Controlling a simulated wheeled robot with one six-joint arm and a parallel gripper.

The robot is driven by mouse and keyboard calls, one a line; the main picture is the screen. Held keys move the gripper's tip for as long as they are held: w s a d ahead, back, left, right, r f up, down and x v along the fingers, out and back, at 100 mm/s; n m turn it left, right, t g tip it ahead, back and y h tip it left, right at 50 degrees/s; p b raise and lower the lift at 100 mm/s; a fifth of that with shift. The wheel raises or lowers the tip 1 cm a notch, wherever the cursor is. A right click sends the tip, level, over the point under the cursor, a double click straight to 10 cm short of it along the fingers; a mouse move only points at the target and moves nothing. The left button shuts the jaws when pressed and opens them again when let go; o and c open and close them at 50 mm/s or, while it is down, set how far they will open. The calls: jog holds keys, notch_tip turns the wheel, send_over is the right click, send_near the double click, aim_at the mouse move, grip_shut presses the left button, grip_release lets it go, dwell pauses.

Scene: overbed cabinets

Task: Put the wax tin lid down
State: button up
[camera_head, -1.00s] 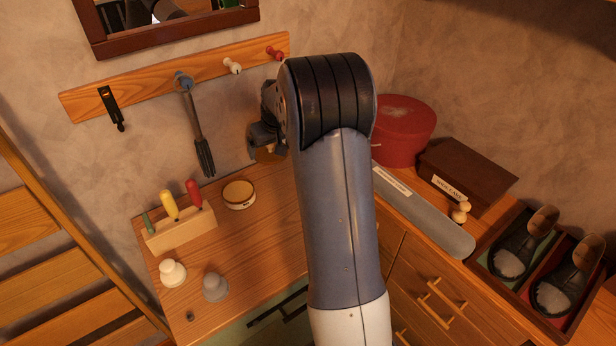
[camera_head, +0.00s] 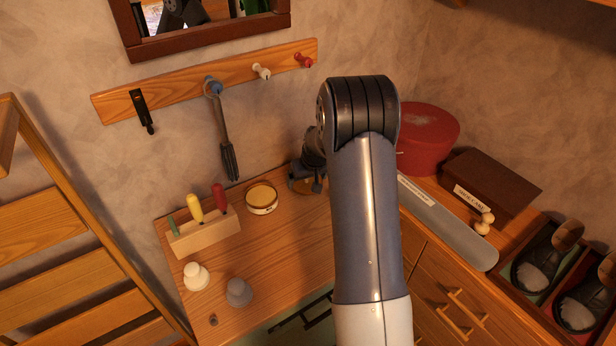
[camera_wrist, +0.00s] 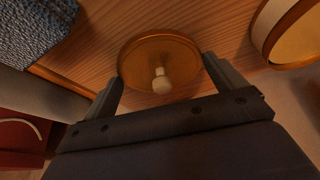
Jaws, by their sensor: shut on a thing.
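The wax tin lid (camera_wrist: 160,62) is a round brass-coloured disc with a small pale knob, seen in the wrist view. My gripper (camera_wrist: 161,77) is shut on it, with one finger at each side of its rim. In the head view my gripper (camera_head: 307,184) is low over the wooden top, partly hidden by my arm, and only a sliver of the lid shows. I cannot tell whether the lid touches the wood. The open wax tin (camera_head: 261,199), with yellowish wax, stands just left of the gripper. Its edge also shows at the wrist view's upper right (camera_wrist: 292,32).
A wooden block with coloured-handled tools (camera_head: 204,232), a white knob-shaped piece (camera_head: 196,277) and a grey one (camera_head: 239,292) stand on the left. A red round box (camera_head: 428,138) and a brown box (camera_head: 490,186) are on the right. Bare wood lies in front of the tin.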

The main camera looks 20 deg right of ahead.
jog(key=shift+f, duration=0.2)
jog(key=o, duration=0.7)
jog(key=shift+r, duration=0.1)
jog(key=shift+r, duration=0.1)
jog(key=shift+r, duration=0.2)
jog(key=b+v, duration=0.1)
jog(key=v, duration=1)
jog(key=shift+s+r, duration=0.25)
jog(key=shift+f, duration=0.1)
